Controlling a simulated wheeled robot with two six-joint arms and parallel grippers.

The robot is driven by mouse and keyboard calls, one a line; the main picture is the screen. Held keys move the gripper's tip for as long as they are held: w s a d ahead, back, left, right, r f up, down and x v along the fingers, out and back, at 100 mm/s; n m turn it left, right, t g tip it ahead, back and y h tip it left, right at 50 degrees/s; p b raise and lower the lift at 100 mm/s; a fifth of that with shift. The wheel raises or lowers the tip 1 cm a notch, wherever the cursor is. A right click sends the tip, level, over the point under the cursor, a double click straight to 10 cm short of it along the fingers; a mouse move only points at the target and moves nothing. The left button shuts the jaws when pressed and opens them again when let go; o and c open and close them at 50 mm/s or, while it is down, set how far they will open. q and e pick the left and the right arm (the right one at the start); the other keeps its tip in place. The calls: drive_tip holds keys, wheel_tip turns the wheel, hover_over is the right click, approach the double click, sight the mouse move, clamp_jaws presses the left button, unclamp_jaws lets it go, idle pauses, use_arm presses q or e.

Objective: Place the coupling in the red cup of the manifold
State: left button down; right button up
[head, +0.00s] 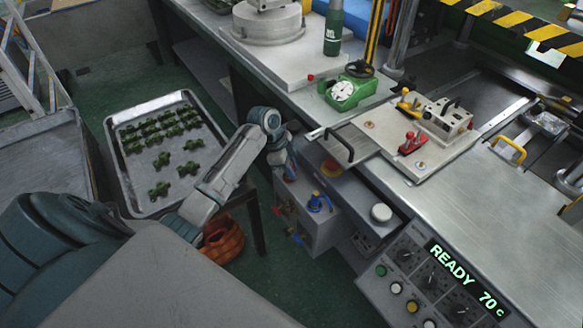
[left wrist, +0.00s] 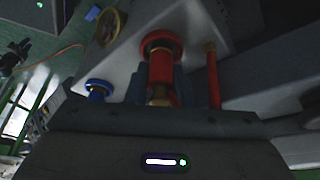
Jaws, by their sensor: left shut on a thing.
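My left gripper (head: 287,168) reaches down in front of the bench, over the grey manifold box (head: 306,222). In the left wrist view its two dark fingers (left wrist: 161,92) are shut on the coupling (left wrist: 160,98), of which a brass-coloured end shows between them. A red round part with a rim (left wrist: 161,40), which looks like the red cup, lies directly in line with the fingers. I cannot tell whether the coupling touches it or where one ends. A blue fitting (head: 317,202) stands on the manifold; a blue one also shows in the left wrist view (left wrist: 98,88). My right gripper is out of view.
A red rod (left wrist: 212,76) stands right of the fingers, and a yellow ring (left wrist: 108,27) is at upper left. In the head view, a tray (head: 152,207) of green pieces is at left. The bench edge and control panel (head: 430,275) are close right of the manifold.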

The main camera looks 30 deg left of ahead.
use_arm(q)
drive_tip(key=c, duration=1.3)
unclamp_jaws()
drive_tip(key=shift+f, duration=0.1)
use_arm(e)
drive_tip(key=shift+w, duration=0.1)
use_arm(q)
drive_tip(key=shift+o, duration=0.2)
drive_tip(key=b+v, duration=0.1)
drive_tip(key=v, duration=1.1)
drive_tip(key=shift+b, duration=0.4)
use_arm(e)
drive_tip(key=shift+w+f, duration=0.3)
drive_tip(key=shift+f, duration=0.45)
use_arm(q)
drive_tip(key=shift+s+a, duration=0.1)
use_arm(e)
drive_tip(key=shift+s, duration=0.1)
